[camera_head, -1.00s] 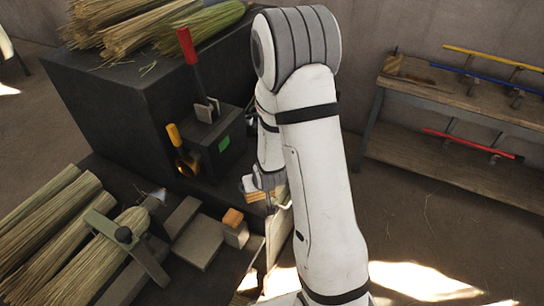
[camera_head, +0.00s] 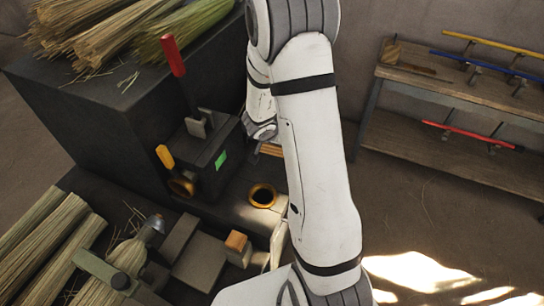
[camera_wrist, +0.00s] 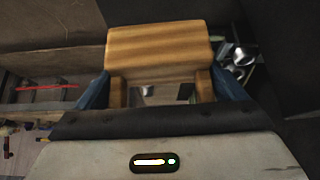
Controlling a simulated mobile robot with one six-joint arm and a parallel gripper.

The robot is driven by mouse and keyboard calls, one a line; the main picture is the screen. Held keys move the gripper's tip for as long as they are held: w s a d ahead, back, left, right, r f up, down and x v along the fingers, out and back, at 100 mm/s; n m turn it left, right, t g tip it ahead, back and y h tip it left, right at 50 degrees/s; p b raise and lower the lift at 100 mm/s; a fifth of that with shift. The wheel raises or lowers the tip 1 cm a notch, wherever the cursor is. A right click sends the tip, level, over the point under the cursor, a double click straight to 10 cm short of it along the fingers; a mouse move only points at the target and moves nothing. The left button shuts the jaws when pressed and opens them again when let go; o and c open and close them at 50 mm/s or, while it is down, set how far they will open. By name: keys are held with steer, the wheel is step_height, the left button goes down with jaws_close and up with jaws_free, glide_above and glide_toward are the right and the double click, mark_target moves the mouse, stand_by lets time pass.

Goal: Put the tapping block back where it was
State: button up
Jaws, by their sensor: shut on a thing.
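My gripper (camera_wrist: 160,88) is shut on a pale, striped wooden block, the tapping block (camera_wrist: 160,50), which fills the space between its fingertips in the wrist view. In the head view the same block (camera_head: 270,150) shows only as a small sliver beside my arm, above the floor side of the bench. Most of the gripper and block there are hidden by my arm.
A dark machine box (camera_head: 205,155) with a red lever and yellow handle stands left of my arm. A brass ring (camera_head: 262,196), an orange-topped small block (camera_head: 237,243) and straw bundles (camera_head: 50,245) are on the bench. A wooden shelf rack (camera_head: 455,95) stands at right.

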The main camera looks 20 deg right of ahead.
mark_target(273, 148)
steer(key=shift+w+d+r, duration=0.15)
steer(key=shift+w, duration=0.2)
steer(key=shift+m, duration=0.3)
steer(key=f+b, duration=0.1)
steer(key=f, duration=0.1)
steer(key=f+b, duration=0.1)
steer(key=f, duration=0.1)
steer(key=f+b, duration=0.1)
steer(key=f, duration=0.1)
steer(key=shift+w, duration=0.25)
step_height(273, 148, down, 3)
steer(key=shift+s+f+b, duration=0.15)
steer(key=shift+b, duration=0.7)
steer(key=shift+f, duration=0.35)
steer(key=shift+r, duration=0.1)
steer(key=o, duration=1)
steer(key=shift+f, duration=0.2)
steer(key=shift+r, duration=0.1)
